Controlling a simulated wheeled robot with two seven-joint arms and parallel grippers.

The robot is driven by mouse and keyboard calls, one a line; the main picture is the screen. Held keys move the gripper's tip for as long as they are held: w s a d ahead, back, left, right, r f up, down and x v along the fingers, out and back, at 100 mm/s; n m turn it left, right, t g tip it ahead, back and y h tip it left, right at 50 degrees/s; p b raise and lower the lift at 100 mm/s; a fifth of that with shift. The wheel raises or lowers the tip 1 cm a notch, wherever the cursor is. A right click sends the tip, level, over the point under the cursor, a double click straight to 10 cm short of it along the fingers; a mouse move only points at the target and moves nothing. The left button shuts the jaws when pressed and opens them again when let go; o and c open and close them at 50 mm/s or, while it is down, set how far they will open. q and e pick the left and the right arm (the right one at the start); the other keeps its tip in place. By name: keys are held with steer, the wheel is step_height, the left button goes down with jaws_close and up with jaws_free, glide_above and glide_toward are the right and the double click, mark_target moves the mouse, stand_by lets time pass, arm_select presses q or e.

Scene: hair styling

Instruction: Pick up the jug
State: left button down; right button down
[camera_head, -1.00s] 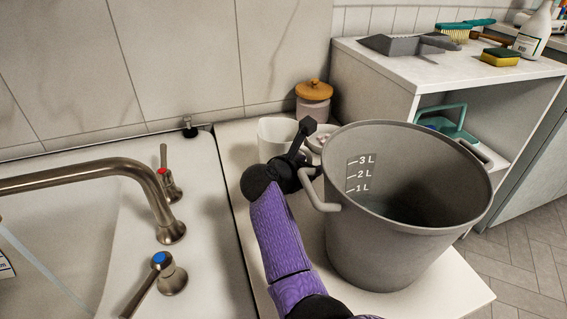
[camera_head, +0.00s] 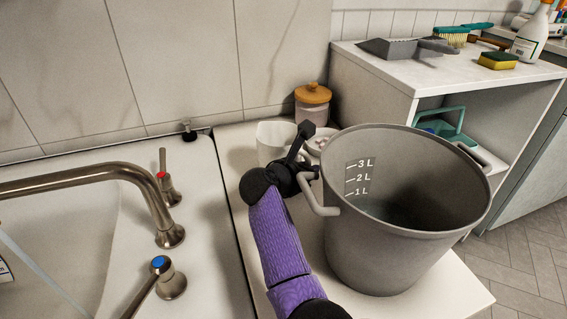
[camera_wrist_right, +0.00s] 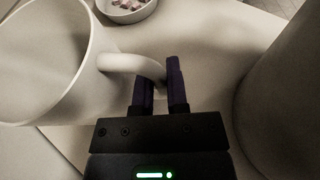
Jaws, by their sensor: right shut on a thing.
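The white jug (camera_head: 272,143) stands on the white counter behind my right gripper. In the right wrist view the jug (camera_wrist_right: 45,60) is at the left, with its curved handle reaching right between my fingers. My right gripper (camera_head: 294,172) is partly hidden by its own wrist in the head view. In the wrist view the right gripper (camera_wrist_right: 158,72) has its two dark fingers shut on the jug's handle. The jug's lower part is hidden in the head view. My left gripper is not in view.
A large grey bucket (camera_head: 385,245) stands close to the right of my gripper, its handle beside my wrist. A lidded jar (camera_head: 313,105) and a small bowl (camera_head: 322,140) sit behind. The tap (camera_head: 150,190) and sink are at the left.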

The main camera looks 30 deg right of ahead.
stand_by(0.8)
